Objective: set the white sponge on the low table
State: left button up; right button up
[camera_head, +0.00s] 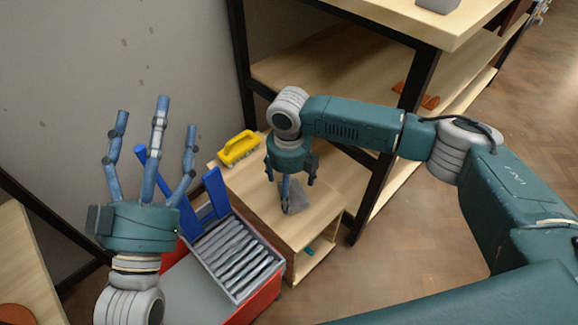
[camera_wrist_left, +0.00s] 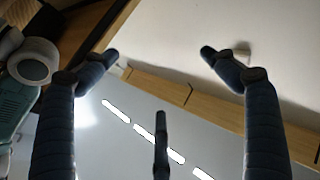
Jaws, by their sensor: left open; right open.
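The low table (camera_head: 322,214) is a pale wooden unit with an open compartment below its top. A pale grey, wedge-looking piece (camera_head: 298,198) rests on the top, partly hidden by my right gripper; it may be the white sponge in shade, but I cannot tell for sure. My right gripper (camera_head: 291,187) points down right over this piece with its fingers open around it. Whether they touch it is unclear. My left gripper (camera_head: 158,116) is open and empty, fingers pointing up, left of the table. Its fingers also show in the left wrist view (camera_wrist_left: 160,75), against ceiling and walls.
A red cart (camera_head: 262,303) holding a grey slatted rack (camera_head: 234,258) with blue uprights stands front left. A black-framed wooden shelf (camera_head: 310,72) with orange pieces (camera_head: 427,101) rises behind. Open floor lies right.

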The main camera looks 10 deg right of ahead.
aim_at(183, 199)
notch_tip(183, 199, up, 6)
jog(key=shift+f+p, duration=0.25)
jog(key=shift+p, duration=0.7)
pick_arm(q)
jog(key=a+f+g+y, duration=0.1)
jog(key=f+g, duration=0.2)
jog(key=f, duration=0.3)
jog(key=s+a+f+g+y+p, duration=0.1)
jog(key=f+g, duration=0.2)
jog(key=f, duration=0.4)
jog(key=a+f+g+y, duration=0.1)
jog(key=f+g, duration=0.3)
jog(key=f, duration=0.3)
jog(key=shift+s+f+n+y+p, duration=0.1)
jog(key=shift+s+n+y+p, duration=0.2)
jog(key=shift+s, duration=0.1)
pick_arm(e)
notch_tip(183, 199, up, 5)
